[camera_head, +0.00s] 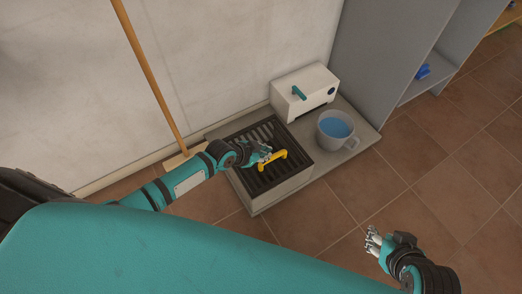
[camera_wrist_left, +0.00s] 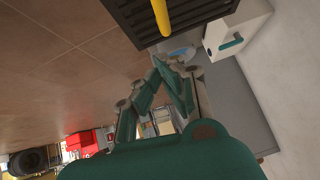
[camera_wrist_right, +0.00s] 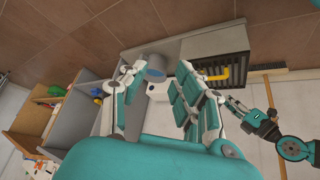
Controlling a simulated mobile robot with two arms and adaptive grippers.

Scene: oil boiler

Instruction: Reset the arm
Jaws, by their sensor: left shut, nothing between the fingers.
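My left gripper (camera_head: 266,156) is shut and empty, at the yellow handle (camera_head: 272,160) over the dark grate (camera_head: 255,184). In the left wrist view its fingertips (camera_wrist_left: 160,62) meet, and the yellow handle (camera_wrist_left: 161,17) lies beyond them, apart from them. My right gripper (camera_head: 372,240) is over the floor at the lower right, away from the unit. In the right wrist view its fingers (camera_wrist_right: 160,74) are spread with nothing held between them.
The grate sits in a grey block on a low slab (camera_head: 356,143), beside a white box (camera_head: 304,91) with a teal lever (camera_head: 298,93) and a grey cup (camera_head: 335,131) of blue liquid. A broom (camera_head: 150,75) leans at the wall. Grey shelving (camera_head: 385,50) stands right. Tiled floor is clear.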

